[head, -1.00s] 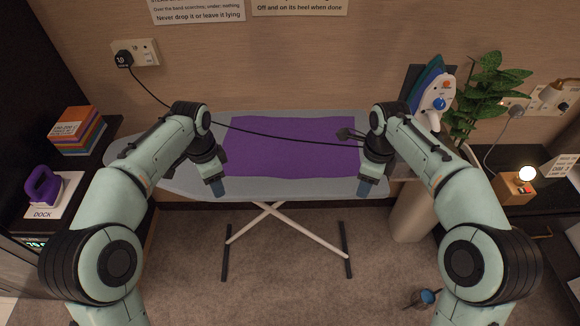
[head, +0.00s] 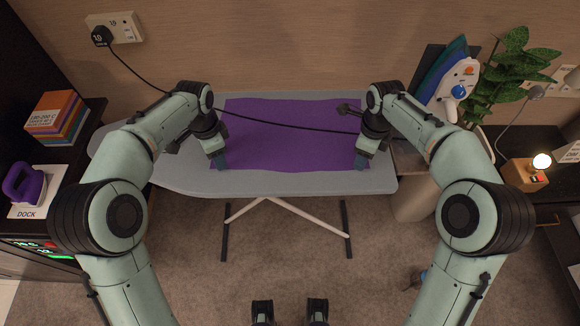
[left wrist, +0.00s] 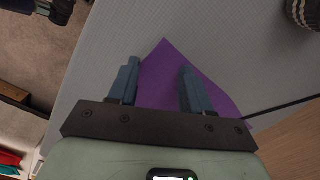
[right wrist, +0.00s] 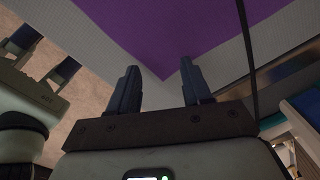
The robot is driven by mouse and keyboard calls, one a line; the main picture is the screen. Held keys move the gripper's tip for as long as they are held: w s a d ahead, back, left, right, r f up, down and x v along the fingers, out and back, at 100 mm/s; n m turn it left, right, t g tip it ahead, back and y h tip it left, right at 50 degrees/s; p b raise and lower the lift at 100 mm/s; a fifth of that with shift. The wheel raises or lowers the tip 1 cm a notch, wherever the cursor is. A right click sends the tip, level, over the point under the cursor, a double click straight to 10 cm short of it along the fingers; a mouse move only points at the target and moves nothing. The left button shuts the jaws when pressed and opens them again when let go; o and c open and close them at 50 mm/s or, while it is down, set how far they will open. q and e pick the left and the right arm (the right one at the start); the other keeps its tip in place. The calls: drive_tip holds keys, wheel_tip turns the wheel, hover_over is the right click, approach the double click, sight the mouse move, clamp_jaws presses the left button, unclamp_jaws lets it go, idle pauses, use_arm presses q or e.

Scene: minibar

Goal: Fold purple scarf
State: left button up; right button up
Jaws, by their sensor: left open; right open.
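The purple scarf (head: 285,140) lies flat and spread out on the grey ironing board (head: 180,180). My left gripper (head: 219,163) is at the scarf's near left corner. In the left wrist view the gripper (left wrist: 158,85) is open, with a corner of the scarf (left wrist: 165,65) between and beyond its fingers. My right gripper (head: 362,164) is at the near right corner. In the right wrist view the gripper (right wrist: 160,90) is open, and the scarf's corner (right wrist: 160,65) points between its fingertips. I cannot tell whether either gripper touches the cloth.
A black cord (head: 285,128) runs from the wall socket (head: 115,28) across above the scarf. A purple iron (head: 25,182) stands on a dock at the left. A plant (head: 505,70) and a small lamp (head: 541,162) are at the right.

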use_arm(q)
drive_tip(key=shift+s+f, duration=0.1)
drive_tip(key=shift+f, duration=0.45)
use_arm(e)
drive_tip(key=shift+f, duration=0.55)
use_arm(q)
drive_tip(key=shift+f, duration=0.1)
use_arm(e)
drive_tip(key=shift+f, duration=0.1)
use_arm(q)
drive_tip(key=shift+f, duration=0.2)
use_arm(e)
drive_tip(key=shift+f, duration=0.2)
use_arm(q)
drive_tip(key=shift+r, duration=0.1)
drive_tip(key=shift+c, duration=1.2)
use_arm(e)
drive_tip(key=shift+r, duration=0.1)
drive_tip(key=shift+c, duration=1.2)
use_arm(q)
clamp_jaws()
use_arm(e)
clamp_jaws()
use_arm(q)
drive_tip(key=shift+a+r, duration=0.1)
drive_tip(key=shift+r, duration=0.05)
use_arm(e)
drive_tip(key=shift+r, duration=0.15)
